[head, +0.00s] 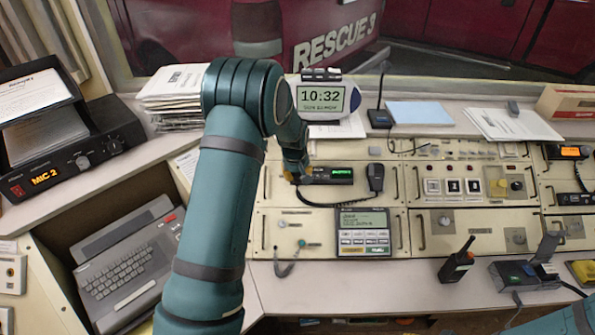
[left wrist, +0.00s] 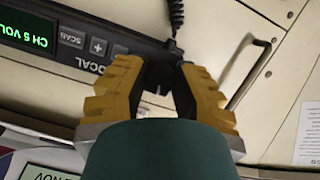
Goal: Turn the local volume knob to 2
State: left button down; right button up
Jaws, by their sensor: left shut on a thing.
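The local radio (head: 334,175) is a black unit with a green display, set in the cream console. In the left wrist view its front (left wrist: 75,42) shows "CH 5 VOL", SCAN and plus buttons, and the word LOCAL; the volume number is cut off. My left gripper (head: 296,174) reaches down to the radio's left end. Its yellow fingers (left wrist: 158,72) are closed around the local volume knob there, which is mostly hidden between them. My right gripper is out of view.
A handset (head: 376,178) hangs by its coiled cord right of the radio. A clock (head: 323,97) and stacked papers (head: 172,98) stand behind.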

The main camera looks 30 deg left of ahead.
pick_arm(q)
jog(key=shift+f+m, duration=0.15)
jog(key=shift+m, duration=0.35)
jog(key=c, duration=0.7)
grip_release()
jog(key=v, duration=1.2)
jog(key=shift+w+d, duration=0.15)
